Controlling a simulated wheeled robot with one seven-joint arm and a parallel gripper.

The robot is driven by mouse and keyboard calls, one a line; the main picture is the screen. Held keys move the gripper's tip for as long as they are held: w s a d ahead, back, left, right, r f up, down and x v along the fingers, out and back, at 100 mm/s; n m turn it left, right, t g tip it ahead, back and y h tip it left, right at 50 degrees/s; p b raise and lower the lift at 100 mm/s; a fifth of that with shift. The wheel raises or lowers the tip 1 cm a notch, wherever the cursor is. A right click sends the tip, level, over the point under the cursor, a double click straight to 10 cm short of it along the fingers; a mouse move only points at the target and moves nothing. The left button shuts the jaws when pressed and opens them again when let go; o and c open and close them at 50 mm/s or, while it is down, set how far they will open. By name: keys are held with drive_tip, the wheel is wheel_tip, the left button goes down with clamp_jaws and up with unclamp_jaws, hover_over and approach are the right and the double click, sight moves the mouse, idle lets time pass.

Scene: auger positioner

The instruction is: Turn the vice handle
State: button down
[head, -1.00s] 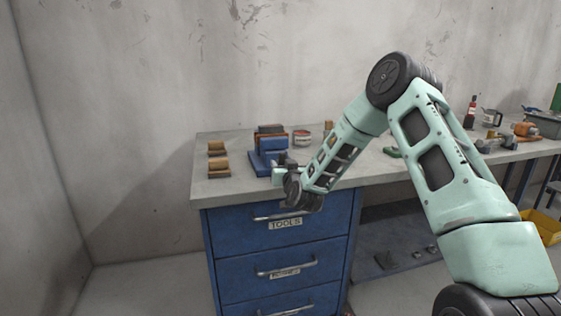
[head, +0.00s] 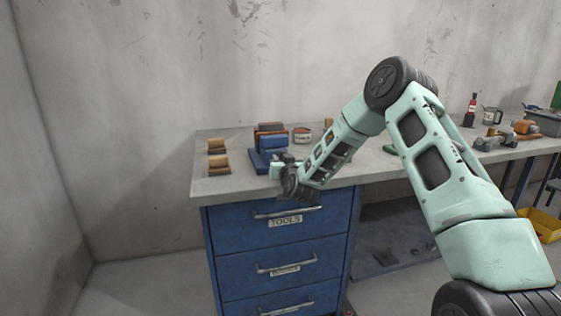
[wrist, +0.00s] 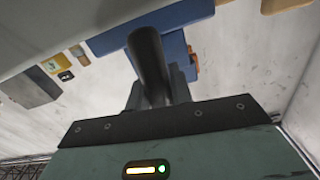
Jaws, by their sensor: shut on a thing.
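The blue vice (head: 267,160) stands on the workbench near its front edge. In the wrist view its blue body (wrist: 110,40) lies behind a dark, rod-like handle (wrist: 150,55). My gripper (head: 284,162) is at the front right of the vice. In the wrist view my gripper (wrist: 157,88) is shut on the dark handle, with a finger on each side. The handle is hidden by my wrist in the head view.
Two small brown wooden blocks (head: 218,165) sit left of the vice on the grey workbench (head: 225,188). A round tin (head: 301,135) stands behind it. Blue drawers (head: 262,238) with protruding handles are below. Bottles and tools lie along the bench at right.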

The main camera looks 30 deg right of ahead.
drive_tip(key=shift+f+m+b, duration=0.1)
drive_tip(key=shift+m+b, duration=0.2)
drive_tip(key=m+b, duration=0.3)
drive_tip(key=shift+d+f+m, duration=0.1)
drive_tip(key=shift+d+m, duration=0.1)
drive_tip(key=shift+m, duration=0.1)
drive_tip(key=shift+s+d+m+b, duration=0.15)
drive_tip(key=shift+m+b, duration=1.25)
drive_tip(key=shift+m, duration=0.8)
drive_tip(key=c, duration=2.2)
unclamp_jaws()
drive_tip(key=c, duration=2.2)
unclamp_jaws()
drive_tip(key=c, duration=1.2)
unclamp_jaws()
drive_tip(key=shift+c, duration=0.2)
drive_tip(key=b+v, duration=0.1)
drive_tip(key=v, duration=1.6)
drive_tip(key=shift+s, duration=0.2)
